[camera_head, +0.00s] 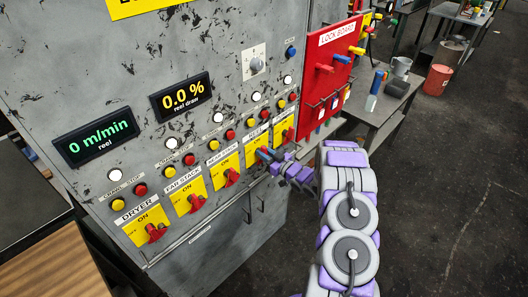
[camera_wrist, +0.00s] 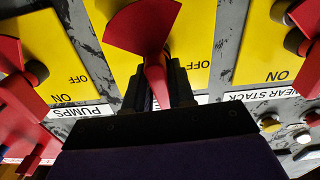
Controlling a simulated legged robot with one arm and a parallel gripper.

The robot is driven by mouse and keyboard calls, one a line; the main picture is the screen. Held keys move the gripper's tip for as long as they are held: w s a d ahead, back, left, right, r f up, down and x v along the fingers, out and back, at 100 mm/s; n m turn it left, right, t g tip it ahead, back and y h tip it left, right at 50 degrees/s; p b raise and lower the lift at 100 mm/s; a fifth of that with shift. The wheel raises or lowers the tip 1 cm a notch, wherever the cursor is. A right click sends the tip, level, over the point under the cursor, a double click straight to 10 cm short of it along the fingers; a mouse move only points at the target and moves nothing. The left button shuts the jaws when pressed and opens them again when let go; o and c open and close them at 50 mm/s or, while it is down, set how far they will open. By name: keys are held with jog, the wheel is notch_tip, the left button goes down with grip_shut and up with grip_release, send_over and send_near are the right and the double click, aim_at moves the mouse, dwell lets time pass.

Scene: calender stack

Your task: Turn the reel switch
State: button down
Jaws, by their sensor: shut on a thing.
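The reel switch is a red rotary handle (camera_wrist: 143,27) on a yellow plate (camera_head: 254,148), fourth in the row on the grey panel. My gripper (camera_head: 266,157) reaches it from the right. In the wrist view, which is upside down, my gripper's dark fingers (camera_wrist: 157,88) are shut on the narrow part of the red handle, one on each side. "OFF" shows on the plate beside the handle. The plate's "ON" mark is hidden in the wrist view. In the head view my gripper covers most of the handle.
The near stack switch (camera_head: 229,178) is just left of the reel switch, and the pumps plate (camera_head: 281,131) is just right. Buttons and lamps sit above the row. A red lock board (camera_head: 327,78) and a grey table (camera_head: 383,112) stand to the right.

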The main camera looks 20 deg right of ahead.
jog(key=shift+f+m, duration=0.2)
jog(key=shift+m, duration=0.2)
jog(key=c, duration=1.4)
grip_release()
jog(key=o, duration=0.3)
jog(key=shift+w+d, duration=0.1)
jog(key=shift+d, duration=0.1)
jog(key=shift+o, duration=0.2)
jog(key=shift+r, duration=0.1)
jog(key=v, duration=1.7)
jog(key=shift+s, duration=0.2)
jog(key=shift+d, duration=0.15)
